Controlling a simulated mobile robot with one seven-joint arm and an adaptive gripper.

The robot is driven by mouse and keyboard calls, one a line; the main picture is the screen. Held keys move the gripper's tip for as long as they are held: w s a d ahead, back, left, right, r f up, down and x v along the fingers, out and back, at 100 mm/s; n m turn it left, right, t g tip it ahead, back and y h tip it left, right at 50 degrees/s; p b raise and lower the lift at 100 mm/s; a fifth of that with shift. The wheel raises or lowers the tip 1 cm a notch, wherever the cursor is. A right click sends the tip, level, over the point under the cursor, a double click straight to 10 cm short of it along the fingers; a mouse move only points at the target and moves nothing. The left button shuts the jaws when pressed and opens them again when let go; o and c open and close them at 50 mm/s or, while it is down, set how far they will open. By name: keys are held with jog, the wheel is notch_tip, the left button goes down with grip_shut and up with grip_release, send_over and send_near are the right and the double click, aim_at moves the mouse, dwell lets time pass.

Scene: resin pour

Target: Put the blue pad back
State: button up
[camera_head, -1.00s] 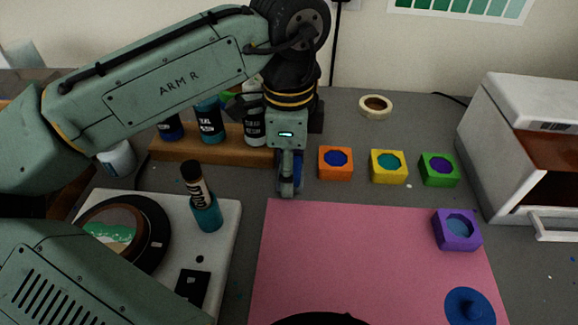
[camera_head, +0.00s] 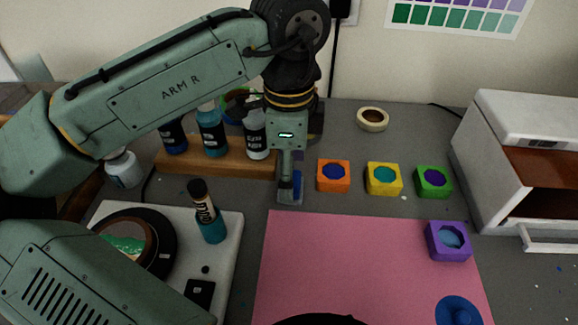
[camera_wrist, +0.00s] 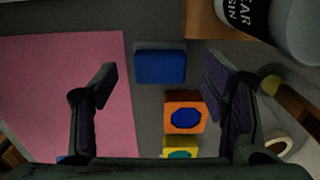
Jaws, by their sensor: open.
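The blue pad (camera_wrist: 160,64) is a small rectangular block on the grey tabletop, between the wooden rack and the pink mat. In the wrist view it lies between and beyond the two spread fingers of my gripper (camera_wrist: 159,76), with space on both sides. In the head view my gripper (camera_head: 289,196) points down left of the orange block and mostly covers the pad; some blue (camera_head: 297,184) shows beside the fingers. My gripper is open and holds nothing. I cannot tell its exact height over the pad.
The wooden rack (camera_head: 225,166) with bottles stands left of the gripper. Orange (camera_head: 334,187), yellow (camera_head: 384,190) and green (camera_head: 434,193) blocks are right. The pink mat (camera_head: 350,260) bears a purple block (camera_head: 449,254) and blue knobbed disc (camera_head: 446,303). A tape roll (camera_head: 372,129) lies behind.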

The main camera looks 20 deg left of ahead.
notch_tip(320, 180, up, 9)
jog(key=p, duration=0.2)
jog(key=shift+p, duration=0.3)
